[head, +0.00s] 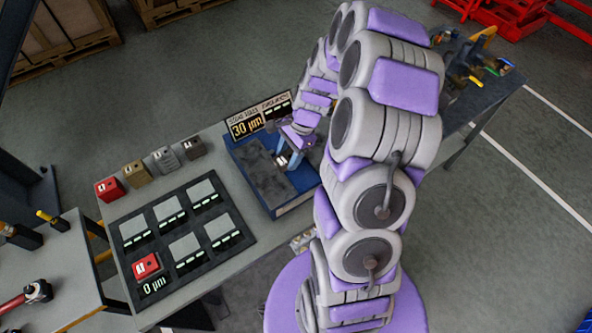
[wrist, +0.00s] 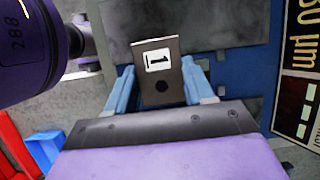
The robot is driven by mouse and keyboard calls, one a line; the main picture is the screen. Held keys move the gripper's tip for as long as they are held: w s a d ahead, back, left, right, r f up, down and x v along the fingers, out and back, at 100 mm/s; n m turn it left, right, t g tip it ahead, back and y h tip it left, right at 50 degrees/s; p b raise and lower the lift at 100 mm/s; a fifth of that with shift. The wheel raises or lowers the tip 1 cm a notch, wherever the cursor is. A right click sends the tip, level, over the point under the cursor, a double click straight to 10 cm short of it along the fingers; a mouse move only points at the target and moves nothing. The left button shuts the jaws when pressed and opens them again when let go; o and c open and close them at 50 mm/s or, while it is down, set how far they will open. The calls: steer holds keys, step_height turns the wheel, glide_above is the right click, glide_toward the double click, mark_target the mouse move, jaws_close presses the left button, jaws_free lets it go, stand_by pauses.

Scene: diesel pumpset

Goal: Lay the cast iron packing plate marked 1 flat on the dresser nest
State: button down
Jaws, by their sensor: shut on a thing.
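My gripper (head: 288,158) is over the blue-framed bed (head: 290,207) with a dark grey top, in front of the 30 µm display. In the wrist view its blue fingers (wrist: 158,88) are shut on the dark packing plate (wrist: 172,95), whose white label reads 1. The plate has a dark round hole near my gripper's body. In the head view the plate (head: 282,161) is tiny, with its pale label just visible. The dark bed top (wrist: 225,25) lies behind the plate in the wrist view. I cannot tell whether the plate touches it.
The display (head: 247,127) stands behind the bed and is close on the right in the wrist view (wrist: 300,60). A black board (head: 188,262) with several grey pads carries a red block (head: 147,267) at its front left. Several coloured blocks line the table's back left.

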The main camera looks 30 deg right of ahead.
steer(key=shift+y, duration=0.3)
steer(key=w+d, duration=0.1)
steer(key=w, duration=0.1)
steer(key=w+d, duration=0.1)
steer(key=w, duration=0.1)
steer(key=w+d, duration=0.1)
steer(key=w, duration=0.1)
steer(key=shift+f, duration=0.2)
steer(key=shift+w, duration=0.1)
steer(key=shift+r+p, duration=0.1)
steer(key=shift+p, duration=0.45)
steer(key=shift+f, duration=2.4)
steer(key=shift+a+r+p, duration=0.1)
steer(key=shift+r+p, duration=0.05)
steer(key=shift+p, duration=0.8)
steer(key=shift+f, duration=0.65)
steer(key=shift+c, duration=1.6)
jaws_free()
